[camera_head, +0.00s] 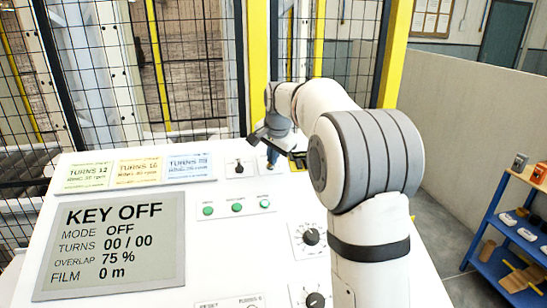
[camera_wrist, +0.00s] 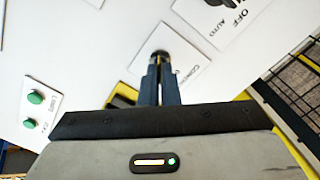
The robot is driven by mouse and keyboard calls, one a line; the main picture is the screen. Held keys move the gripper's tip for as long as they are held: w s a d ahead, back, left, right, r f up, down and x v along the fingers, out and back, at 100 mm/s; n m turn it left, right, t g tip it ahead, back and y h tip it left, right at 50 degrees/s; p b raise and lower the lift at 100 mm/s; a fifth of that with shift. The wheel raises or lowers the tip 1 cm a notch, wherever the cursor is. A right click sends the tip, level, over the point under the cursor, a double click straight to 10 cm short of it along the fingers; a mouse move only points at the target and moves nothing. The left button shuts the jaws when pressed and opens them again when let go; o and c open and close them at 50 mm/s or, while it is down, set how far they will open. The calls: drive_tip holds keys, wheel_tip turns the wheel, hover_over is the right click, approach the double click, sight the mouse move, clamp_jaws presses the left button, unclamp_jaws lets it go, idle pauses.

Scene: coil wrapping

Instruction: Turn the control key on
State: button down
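The control panel (camera_head: 150,220) is a white sloped desk. Its screen (camera_head: 115,245) reads KEY OFF, MODE OFF, TURNS 00/00. The control key (camera_wrist: 160,54) shows as a small dark round piece on a white label plate (camera_wrist: 188,62), whose lettering is partly covered. My gripper (camera_wrist: 160,68) has its two dark blue fingers close together, with their tips at the key and seemingly closed on it. In the head view my gripper (camera_head: 272,158) points down at the panel's upper right, and the key is hidden behind it.
A black mode selector (camera_head: 239,168) sits just left of my gripper; OFF and AUTO show beside it in the wrist view (camera_wrist: 214,4). Green buttons (camera_head: 236,207) and dials (camera_head: 311,237) lie nearer. A mesh fence (camera_head: 210,70) with yellow posts stands behind the panel.

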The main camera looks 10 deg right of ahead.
drive_tip(key=m, duration=0.4)
drive_tip(key=shift+m, duration=0.3)
drive_tip(key=shift+s+m, duration=0.1)
drive_tip(key=shift+m, duration=1.7)
drive_tip(key=c, duration=2.1)
unclamp_jaws()
drive_tip(key=o, duration=0.4)
drive_tip(key=b+v, duration=0.1)
drive_tip(key=v, duration=0.6)
drive_tip(key=shift+s+r+b, duration=0.25)
drive_tip(key=shift+r+b, duration=0.05)
drive_tip(key=shift+r, duration=0.05)
